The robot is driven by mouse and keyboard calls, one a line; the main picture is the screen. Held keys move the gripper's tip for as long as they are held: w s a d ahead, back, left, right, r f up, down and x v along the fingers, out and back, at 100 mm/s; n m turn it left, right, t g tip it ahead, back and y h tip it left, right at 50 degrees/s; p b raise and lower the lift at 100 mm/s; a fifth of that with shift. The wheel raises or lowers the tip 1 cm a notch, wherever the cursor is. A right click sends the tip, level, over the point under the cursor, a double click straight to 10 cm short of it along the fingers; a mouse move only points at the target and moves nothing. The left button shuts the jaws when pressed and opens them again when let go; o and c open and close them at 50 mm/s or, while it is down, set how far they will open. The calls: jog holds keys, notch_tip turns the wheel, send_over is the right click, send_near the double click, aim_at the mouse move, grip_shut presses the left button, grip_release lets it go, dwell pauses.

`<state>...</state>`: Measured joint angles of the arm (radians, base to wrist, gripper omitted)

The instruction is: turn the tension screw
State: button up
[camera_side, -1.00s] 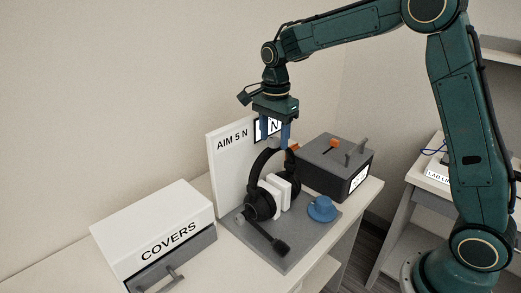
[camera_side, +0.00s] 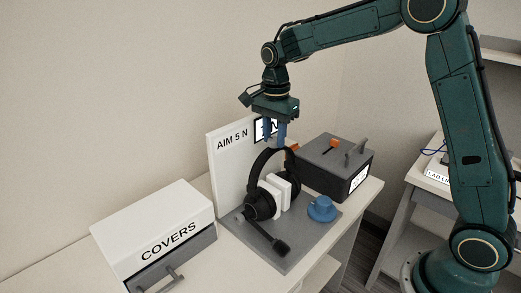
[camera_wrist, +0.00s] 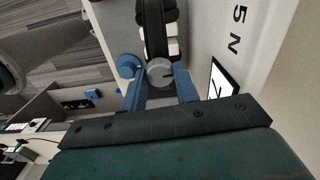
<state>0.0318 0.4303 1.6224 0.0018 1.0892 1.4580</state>
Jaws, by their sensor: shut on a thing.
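The tension screw is a round grey knob with a dark mark (camera_wrist: 160,72), at the top of the headband in the wrist view. My gripper (camera_wrist: 160,80) is shut on it, with one blue finger on each side. In the side view my gripper (camera_side: 275,142) points down at the top of the headset's black headband (camera_side: 258,160), and the screw is mostly hidden by the fingers. The headset (camera_side: 262,200) stands upright on a grey plate (camera_side: 295,250), with white pads between its ear cups. A small display (camera_wrist: 222,80) stands beside the screw; its reading is partly hidden.
A white panel marked AIM 5 N (camera_side: 228,165) stands close behind the headset. A blue cup-like piece (camera_side: 322,208) sits on the plate at right. A dark grey box with a handle (camera_side: 335,168) stands behind right, and a COVERS box (camera_side: 155,230) at left.

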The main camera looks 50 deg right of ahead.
jog(key=n, duration=0.4)
jog(key=shift+n, duration=0.3)
jog(key=n, duration=0.8)
jog(key=shift+n, duration=2)
jog(key=o, duration=1)
jog(key=shift+c, duration=0.2)
jog(key=shift+r, duration=0.15)
